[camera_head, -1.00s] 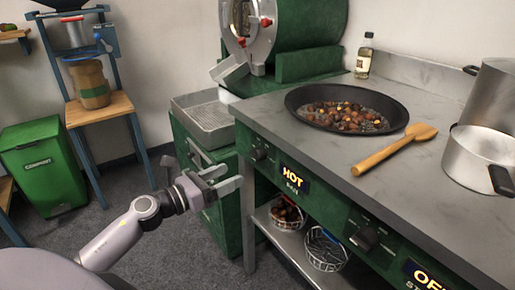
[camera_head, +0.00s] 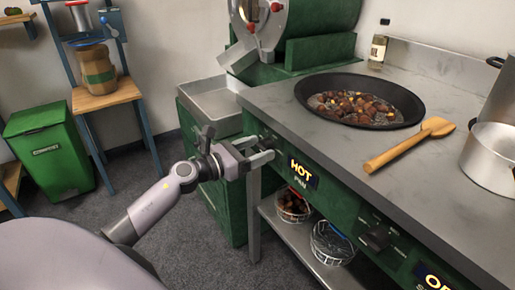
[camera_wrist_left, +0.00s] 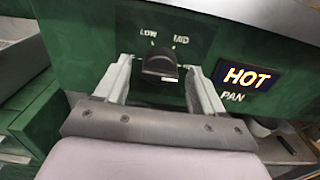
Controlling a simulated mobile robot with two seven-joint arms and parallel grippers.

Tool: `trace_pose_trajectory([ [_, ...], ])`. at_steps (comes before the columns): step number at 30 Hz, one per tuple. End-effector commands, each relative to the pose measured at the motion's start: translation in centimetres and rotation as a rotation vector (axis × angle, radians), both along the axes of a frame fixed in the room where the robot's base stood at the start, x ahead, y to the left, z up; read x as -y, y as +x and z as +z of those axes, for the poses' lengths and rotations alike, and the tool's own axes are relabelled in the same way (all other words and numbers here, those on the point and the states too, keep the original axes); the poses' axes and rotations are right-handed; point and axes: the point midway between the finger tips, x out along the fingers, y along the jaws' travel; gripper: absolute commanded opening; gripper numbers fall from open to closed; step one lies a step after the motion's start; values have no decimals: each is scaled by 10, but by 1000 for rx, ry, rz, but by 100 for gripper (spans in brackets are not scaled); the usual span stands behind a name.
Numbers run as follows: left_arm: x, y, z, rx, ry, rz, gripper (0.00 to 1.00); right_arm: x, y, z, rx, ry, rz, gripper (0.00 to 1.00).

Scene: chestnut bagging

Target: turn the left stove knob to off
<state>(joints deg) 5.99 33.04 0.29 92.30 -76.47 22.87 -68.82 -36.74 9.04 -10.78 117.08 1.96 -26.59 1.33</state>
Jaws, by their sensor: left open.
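The left stove knob (camera_wrist_left: 158,66) is dark and sits on the green front panel, with LOW and MID printed above it in the left wrist view. A lit HOT sign over the word PAN (camera_head: 303,173) is right of it. My left gripper (camera_head: 269,150) is open in front of the panel. In the left wrist view its two fingers (camera_wrist_left: 160,64) stand one on each side of the knob, with gaps visible. In the head view the gripper mostly hides this knob. My right gripper is not in view.
A second knob (camera_head: 377,238) and an OFF sign (camera_head: 434,278) are farther right. A pan of chestnuts (camera_head: 358,100), wooden spatula (camera_head: 408,146) and pot (camera_head: 490,158) stand on the counter. Wire baskets (camera_head: 332,243) sit on the shelf below.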

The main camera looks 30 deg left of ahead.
Motion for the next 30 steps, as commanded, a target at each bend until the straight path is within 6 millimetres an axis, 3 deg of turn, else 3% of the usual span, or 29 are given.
trace_pose_trajectory([
  [11,2,5,0,0,0,0,69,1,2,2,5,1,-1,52],
  [17,2,5,0,0,0,0,12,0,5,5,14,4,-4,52],
  [30,2,5,1,-32,-72,0,13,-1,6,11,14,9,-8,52],
])
